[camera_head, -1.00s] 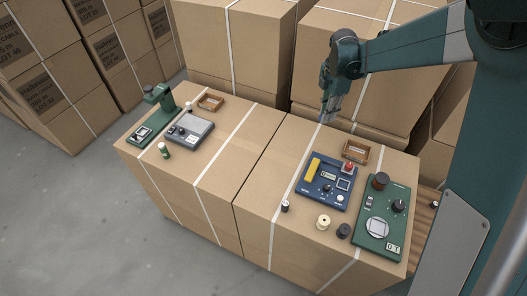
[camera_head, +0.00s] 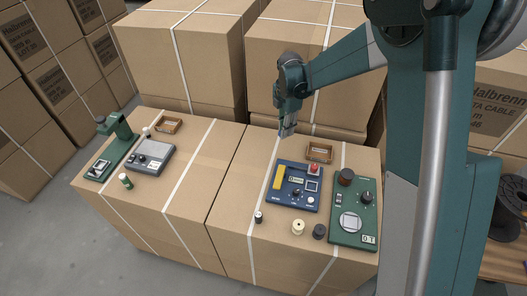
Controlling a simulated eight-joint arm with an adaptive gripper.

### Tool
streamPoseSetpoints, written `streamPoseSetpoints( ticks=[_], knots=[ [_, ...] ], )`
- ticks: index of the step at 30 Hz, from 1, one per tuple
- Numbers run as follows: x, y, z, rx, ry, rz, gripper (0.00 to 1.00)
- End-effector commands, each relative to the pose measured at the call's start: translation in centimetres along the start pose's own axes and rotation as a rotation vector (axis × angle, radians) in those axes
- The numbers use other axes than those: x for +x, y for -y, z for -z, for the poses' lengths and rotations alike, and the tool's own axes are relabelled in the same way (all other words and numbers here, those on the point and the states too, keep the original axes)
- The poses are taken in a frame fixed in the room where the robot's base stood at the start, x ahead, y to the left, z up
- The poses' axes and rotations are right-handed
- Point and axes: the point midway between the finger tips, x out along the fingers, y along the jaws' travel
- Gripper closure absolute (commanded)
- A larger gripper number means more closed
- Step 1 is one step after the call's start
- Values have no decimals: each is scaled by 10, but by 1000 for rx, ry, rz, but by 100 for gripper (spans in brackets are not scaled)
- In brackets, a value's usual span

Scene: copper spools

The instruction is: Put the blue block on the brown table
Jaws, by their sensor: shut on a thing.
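My gripper (camera_head: 287,130) hangs above the back part of the right-hand carton, behind and above the blue device. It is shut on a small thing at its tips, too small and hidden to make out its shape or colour. I see no separate blue block elsewhere. A brown wooden table top (camera_head: 502,264) shows at the lower right, partly hidden behind my own column. My gripper is well to the left of it.
A blue device (camera_head: 298,201), a green device (camera_head: 341,233), a small wooden tray (camera_head: 320,152) and several spools stand on the right carton. A black spool (camera_head: 509,209) stands at the brown table. Tall cartons rise behind. The left carton carries more devices.

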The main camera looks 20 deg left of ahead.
Motion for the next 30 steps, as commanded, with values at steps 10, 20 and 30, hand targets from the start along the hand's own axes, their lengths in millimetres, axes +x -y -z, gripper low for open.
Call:
streamPoseSetpoints(
  ticks=[10,20,30],
  knots=[
    [45,0,0,0,0,0,90],
    [59,0,0,0,0,0,90],
    [68,0,0,0,0,0,90]
  ],
)
